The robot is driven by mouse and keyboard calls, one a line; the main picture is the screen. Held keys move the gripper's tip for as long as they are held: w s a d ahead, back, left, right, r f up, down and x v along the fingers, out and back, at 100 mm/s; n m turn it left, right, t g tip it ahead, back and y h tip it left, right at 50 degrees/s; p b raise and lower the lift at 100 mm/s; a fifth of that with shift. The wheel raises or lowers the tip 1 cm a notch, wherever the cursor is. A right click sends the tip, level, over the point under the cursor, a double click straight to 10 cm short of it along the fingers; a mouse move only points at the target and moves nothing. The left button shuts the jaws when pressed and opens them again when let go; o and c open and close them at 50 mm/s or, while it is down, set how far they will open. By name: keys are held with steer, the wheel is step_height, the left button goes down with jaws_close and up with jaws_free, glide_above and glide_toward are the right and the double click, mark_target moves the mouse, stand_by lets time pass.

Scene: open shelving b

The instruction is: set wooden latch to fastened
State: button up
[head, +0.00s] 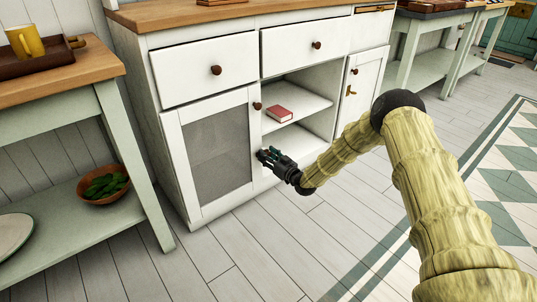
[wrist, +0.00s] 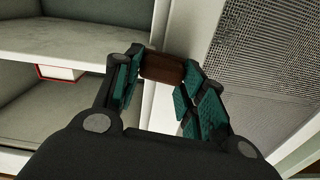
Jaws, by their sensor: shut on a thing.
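A dark brown wooden piece, which looks like the wooden latch (wrist: 162,68), sits between my fingertips in the wrist view. It is at the white frame edge between the mesh door and the open shelves. My gripper (head: 263,153) is shut on it, with a finger on each side. In the head view the gripper reaches the right edge of the mesh door (head: 215,147), low down, and hides the piece. How the latch is turned against the frame is hard to tell.
A round knob (head: 257,106) is above my gripper on the same door. A red book (head: 280,114) lies on the open shelf to the right. A small door with a knob and an orange-brown latch (head: 350,90) is farther right. A side table (head: 60,80) stands left. The floor in front is clear.

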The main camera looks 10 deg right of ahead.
steer(key=shift+f+n+p, duration=0.15)
steer(key=shift+n+p, duration=0.15)
steer(key=shift+n, duration=0.5)
steer(key=o, duration=1)
steer(key=shift+s, duration=0.1)
steer(key=v, duration=1.2)
